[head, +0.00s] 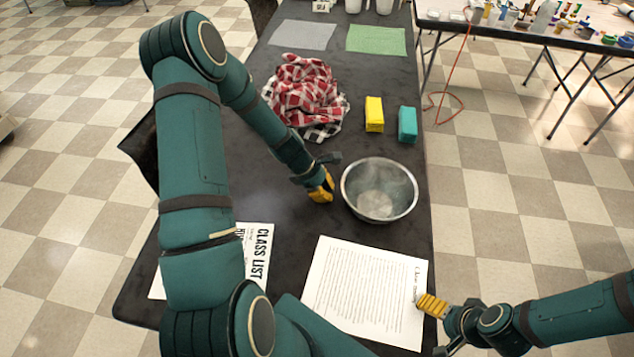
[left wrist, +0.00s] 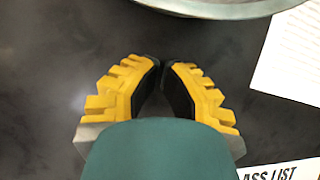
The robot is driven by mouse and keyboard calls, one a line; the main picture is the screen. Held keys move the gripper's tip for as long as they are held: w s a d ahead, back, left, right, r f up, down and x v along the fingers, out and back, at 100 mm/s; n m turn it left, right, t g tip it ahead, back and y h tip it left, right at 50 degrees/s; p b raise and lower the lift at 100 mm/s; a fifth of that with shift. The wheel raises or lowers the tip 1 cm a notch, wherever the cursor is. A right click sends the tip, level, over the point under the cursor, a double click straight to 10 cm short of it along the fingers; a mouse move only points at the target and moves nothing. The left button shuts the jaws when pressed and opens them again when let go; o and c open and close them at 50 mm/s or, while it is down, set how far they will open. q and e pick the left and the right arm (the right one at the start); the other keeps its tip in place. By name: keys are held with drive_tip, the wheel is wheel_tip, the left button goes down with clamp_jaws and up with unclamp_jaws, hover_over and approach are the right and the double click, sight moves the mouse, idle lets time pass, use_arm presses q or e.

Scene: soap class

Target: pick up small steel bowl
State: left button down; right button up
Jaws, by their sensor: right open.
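The small steel bowl (head: 379,190) stands upright on the dark table, near its right edge, and looks empty. Part of its rim (left wrist: 215,8) shows at the top of the left wrist view. My left gripper (head: 322,192) is just left of the bowl, apart from it, pointing down over the table. Its yellow fingertips (left wrist: 162,62) are almost together, with nothing seen between them. My right gripper (head: 428,304) is open at the right edge of the printed sheet, well below the bowl in the head view. It appears empty.
A yellow block (head: 374,114), a teal block (head: 407,124) and a crumpled checked cloth (head: 306,95) lie beyond the bowl. A printed sheet (head: 365,290) and a class list (head: 258,252) lie on the near side.

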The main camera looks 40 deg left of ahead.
sight(376, 203)
use_arm(q)
drive_tip(key=shift+w+d+r, duration=0.1)
drive_tip(key=shift+w+d, duration=0.35)
drive_tip(key=shift+d, duration=0.4)
drive_tip(key=shift+w+d, duration=0.4)
drive_tip(key=shift+d, duration=0.45)
use_arm(e)
drive_tip(key=shift+w+f, duration=0.1)
use_arm(q)
drive_tip(key=w+d, duration=0.1)
drive_tip(key=d, duration=0.2)
drive_tip(key=w+d+p, duration=0.1)
drive_tip(key=w+d, duration=0.1)
drive_tip(key=d, duration=0.2)
drive_tip(key=w+d, duration=0.2)
drive_tip(key=d, duration=0.2)
drive_tip(key=shift+w+d, duration=0.1)
drive_tip(key=shift+w, duration=0.1)
use_arm(e)
drive_tip(key=shift+r, duration=0.7)
